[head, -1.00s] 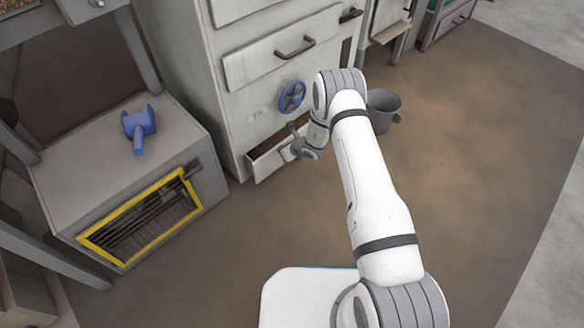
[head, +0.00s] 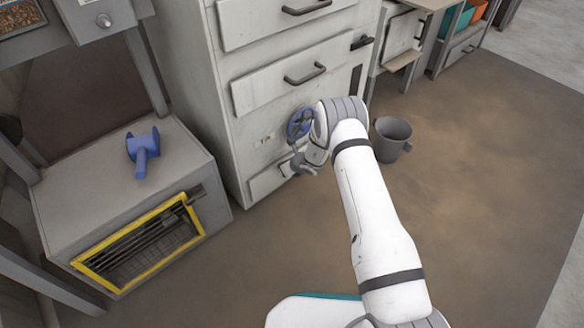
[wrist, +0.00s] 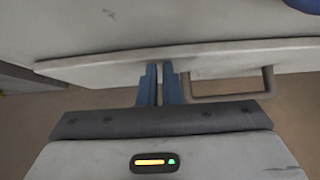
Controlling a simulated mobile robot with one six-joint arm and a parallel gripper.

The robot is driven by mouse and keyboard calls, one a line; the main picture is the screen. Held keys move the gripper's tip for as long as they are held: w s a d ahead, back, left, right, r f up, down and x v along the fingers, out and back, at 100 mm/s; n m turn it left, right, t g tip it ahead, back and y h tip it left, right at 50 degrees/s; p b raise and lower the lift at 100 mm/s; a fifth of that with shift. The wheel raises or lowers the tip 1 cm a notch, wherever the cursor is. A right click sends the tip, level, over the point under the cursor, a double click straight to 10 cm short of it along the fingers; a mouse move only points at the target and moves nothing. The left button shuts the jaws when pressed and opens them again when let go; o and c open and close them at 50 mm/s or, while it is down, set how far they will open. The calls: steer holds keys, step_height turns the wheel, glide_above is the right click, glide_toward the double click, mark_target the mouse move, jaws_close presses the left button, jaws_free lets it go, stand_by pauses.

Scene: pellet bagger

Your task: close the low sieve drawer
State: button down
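The low sieve drawer (head: 262,184) is at the foot of the grey cabinet, partly hidden by my gripper. Its front looks flush or nearly flush with the cabinet face; a small remaining gap cannot be ruled out. In the wrist view the drawer front (wrist: 105,66) runs across the picture, with its bar handle (wrist: 232,97) to the right of my fingers. My gripper (wrist: 160,68) has its blue fingers close together, with nothing between them. The fingertips are at the drawer front, left of the handle, and appear to touch it. In the head view the fingertips are hard to make out.
A blue handwheel (head: 299,123) is just above the drawer, close to my wrist. A grey bucket (head: 391,138) stands right of my arm. The floor at right is clear.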

steer(key=s+d+f+p+v, duration=0.1)
steer(key=f+p+v, duration=0.1)
steer(key=v, duration=1.1)
steer(key=shift+d+p, duration=0.25)
steer(key=shift+p, duration=0.5)
steer(key=shift+s, duration=0.15)
steer(key=s+a+r+n+g+y+p, duration=0.15)
steer(key=r+n+p, duration=0.3)
steer(key=r, duration=1.05)
steer(key=s+r+n+y+p, duration=0.15)
steer(key=r+n+p, duration=0.35)
steer(key=r, duration=1)
steer(key=s+d+r+n+g+p, duration=0.1)
steer(key=s+r+n+p, duration=0.1)
steer(key=s+r+p, duration=0.3)
steer(key=s+d+r+n+g+h+p, duration=0.1)
steer(key=s+r+n, duration=0.1)
steer(key=r, duration=0.6)
steer(key=s+d+r+n+p, duration=0.1)
steer(key=s+r+n+p, duration=0.1)
steer(key=s+r+n, duration=0.3)
steer(key=s+d+r+n+h+p, duration=0.4)
steer(key=s+d+r+p, duration=0.3)
steer(key=r, duration=0.5)
steer(key=s+d+r+n+h+p, duration=0.4)
steer(key=s+d+r+p, duration=0.3)
steer(key=s+r, duration=0.5)
steer(key=shift+d+r, duration=0.2)
steer(key=shift+d, duration=0.4)
